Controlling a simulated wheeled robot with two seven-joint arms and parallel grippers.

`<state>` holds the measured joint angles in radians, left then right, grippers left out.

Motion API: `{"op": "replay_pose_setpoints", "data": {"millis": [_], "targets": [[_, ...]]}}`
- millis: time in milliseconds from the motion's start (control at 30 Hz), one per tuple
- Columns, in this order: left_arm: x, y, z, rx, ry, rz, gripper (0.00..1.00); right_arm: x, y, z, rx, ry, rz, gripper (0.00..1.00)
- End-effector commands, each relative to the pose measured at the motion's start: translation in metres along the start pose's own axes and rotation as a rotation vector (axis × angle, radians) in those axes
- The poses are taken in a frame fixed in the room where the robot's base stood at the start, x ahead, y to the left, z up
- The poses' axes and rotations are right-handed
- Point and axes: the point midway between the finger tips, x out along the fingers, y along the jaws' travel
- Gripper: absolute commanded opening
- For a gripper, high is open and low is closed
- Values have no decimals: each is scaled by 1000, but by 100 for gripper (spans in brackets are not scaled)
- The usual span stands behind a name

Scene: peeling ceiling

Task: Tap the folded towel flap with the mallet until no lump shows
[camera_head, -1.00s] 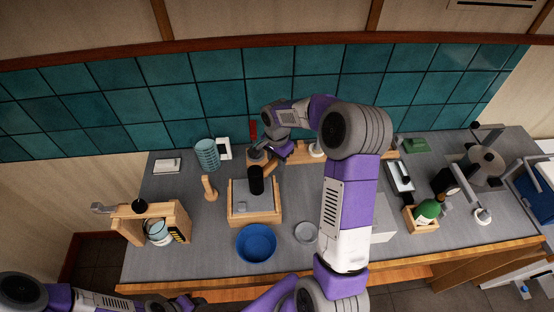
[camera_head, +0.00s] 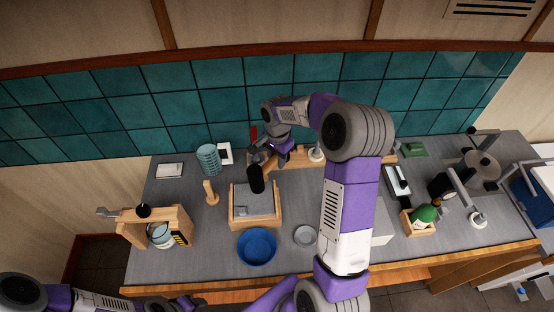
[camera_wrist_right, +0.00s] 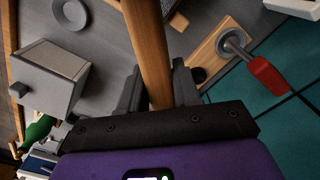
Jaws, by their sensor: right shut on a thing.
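The mallet shows in the head view with a black head (camera_head: 256,179) over the back part of a shallow wooden tray (camera_head: 232,219). Whether the head touches anything is unclear. A grey cloth-like piece (camera_head: 262,203), seemingly the folded towel, lies in the tray, partly hidden by the mallet head. A small pale raised patch (camera_head: 241,210) shows at its left. My right gripper (camera_head: 272,158) is behind the tray, shut on the mallet's wooden handle (camera_wrist_right: 148,45). My left gripper (camera_head: 190,303) is low at the left, cut by the frame's edge; its jaws are unclear.
A blue bowl (camera_head: 257,246) stands in front of the tray and a grey dish (camera_head: 305,236) to its right. A wooden peg (camera_head: 210,192) stands at the left. A wooden rack (camera_head: 298,157) with a red-handled tool (camera_wrist_right: 267,75) is behind. Teal tiles close off the back.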

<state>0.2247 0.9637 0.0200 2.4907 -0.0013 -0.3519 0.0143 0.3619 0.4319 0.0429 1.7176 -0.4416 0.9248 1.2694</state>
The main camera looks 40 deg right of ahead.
Motion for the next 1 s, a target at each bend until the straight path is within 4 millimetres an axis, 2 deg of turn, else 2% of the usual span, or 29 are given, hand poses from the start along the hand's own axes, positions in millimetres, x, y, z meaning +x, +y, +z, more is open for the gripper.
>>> {"op": "replay_pose_setpoints", "data": {"millis": [1000], "targets": [[-7,3,1,0,-1,0,51,2,0,2,-1,-63,-1,0]]}}
